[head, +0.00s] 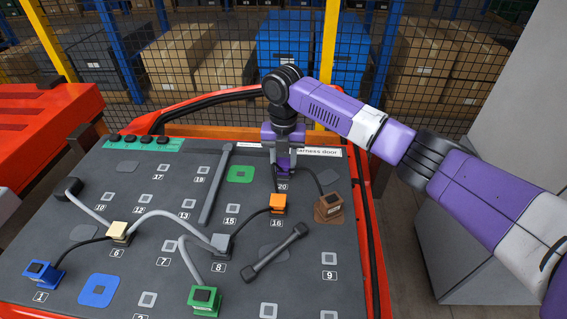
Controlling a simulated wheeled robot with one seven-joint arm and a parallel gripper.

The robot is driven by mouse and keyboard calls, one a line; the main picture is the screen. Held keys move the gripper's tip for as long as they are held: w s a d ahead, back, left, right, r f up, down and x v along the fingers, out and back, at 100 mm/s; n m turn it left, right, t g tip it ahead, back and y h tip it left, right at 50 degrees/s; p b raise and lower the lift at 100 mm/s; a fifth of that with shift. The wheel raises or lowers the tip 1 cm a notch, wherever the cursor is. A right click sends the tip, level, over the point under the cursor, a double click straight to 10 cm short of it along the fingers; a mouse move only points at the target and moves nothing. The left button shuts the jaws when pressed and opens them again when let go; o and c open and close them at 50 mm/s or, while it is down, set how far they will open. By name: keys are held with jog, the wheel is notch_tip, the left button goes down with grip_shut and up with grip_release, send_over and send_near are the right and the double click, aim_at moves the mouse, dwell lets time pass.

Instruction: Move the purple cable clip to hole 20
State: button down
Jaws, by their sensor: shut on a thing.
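My gripper (283,172) points down over the far right part of the dark grey door panel (120,215), shut on the purple cable clip (285,163). The clip is small and mostly hidden by the fingers. It is just above the label 20 (282,187). Hole 20 itself is hidden behind the gripper and clip, so I cannot tell whether the clip is in it or above it. Dark cable runs from the clip area to the orange clip (278,203) at hole 16 and to the brown clip (328,207) at the right.
A beige clip (119,231), a grey clip (221,243), a blue clip (41,272) and a green clip (204,299) are on the panel, linked by cables. A red frame edges the panel.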

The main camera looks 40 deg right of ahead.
jog(key=shift+f+b, duration=0.3)
jog(key=shift+f, duration=0.3)
jog(key=shift+f, duration=0.15)
jog(key=shift+f, duration=0.1)
dwell(0.4)
jog(key=c, duration=0.9)
grip_release()
jog(key=shift+o, duration=0.2)
jog(key=shift+r, duration=3.9)
